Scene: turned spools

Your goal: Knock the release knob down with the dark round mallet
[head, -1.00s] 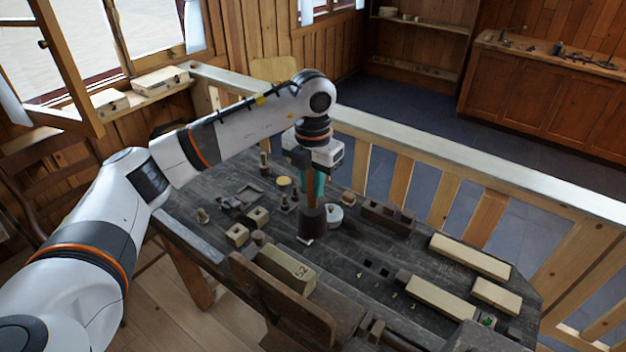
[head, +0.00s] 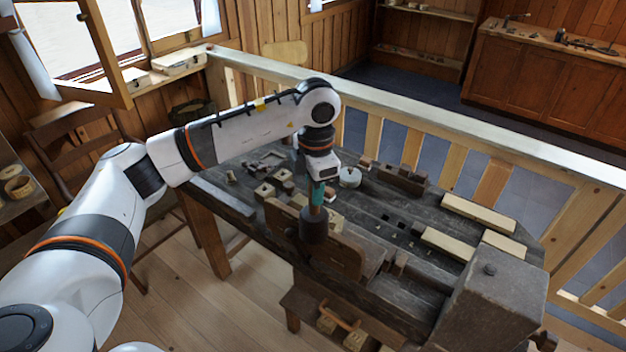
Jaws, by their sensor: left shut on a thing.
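My left gripper (head: 318,188) is shut on the wooden handle of the dark round mallet. The mallet's dark head (head: 313,229) hangs below the gripper, in front of the upright wooden board at the bench's near side. I cannot tell whether the head touches anything. My right gripper is not in view.
The dark workbench (head: 400,290) carries pale wooden bars (head: 480,213), a round whitish tin (head: 350,177) and small blocks. The grey block (head: 500,305) rises above the bench top. A pale railing (head: 450,127) runs behind. A stool or shelf with a wooden handle (head: 340,317) is below.

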